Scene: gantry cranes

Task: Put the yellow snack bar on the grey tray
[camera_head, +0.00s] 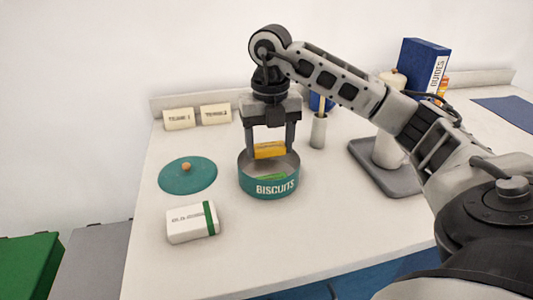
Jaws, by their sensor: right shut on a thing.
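My right gripper (270,152) points straight down over the teal biscuit tin (268,187), shut on the yellow snack bar (269,150). The bar is level, at about the height of the tin's rim or just above it; I cannot tell if it touches the tin. The grey tray (400,186) lies at the right of the table, partly hidden by my right arm. A white cylindrical container stands on the tray. My left gripper is not in view.
The teal lid (187,176) with a knob lies left of the tin. A white box with a green band (192,223) is in front of it. A pale cylinder (318,131) stands between tin and tray. A blue binder (422,68) stands behind. The front middle of the table is clear.

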